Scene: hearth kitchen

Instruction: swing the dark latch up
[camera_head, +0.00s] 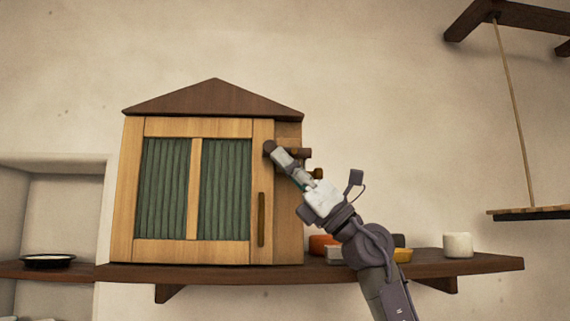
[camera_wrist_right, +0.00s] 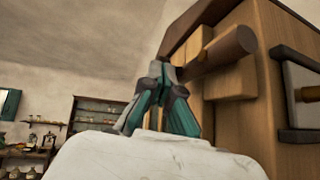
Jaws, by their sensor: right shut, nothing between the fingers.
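The dark latch (camera_head: 269,147) is a brown rounded bar at the upper right of the wooden cabinet's (camera_head: 185,127) front, near the top of the door's right edge. In the right wrist view the latch (camera_wrist_right: 222,47) is a thick brown cylinder, with one end hidden behind my fingers. My right gripper (camera_head: 280,156) is shut and empty, its fingertips at the latch and covering part of it. In the right wrist view the gripper (camera_wrist_right: 163,75) appears beside or against the latch; I cannot tell whether they touch. My left gripper is not in view.
The cabinet stands on a brown shelf (camera_head: 440,266). The door has green curtain panels and a vertical handle (camera_head: 261,220).

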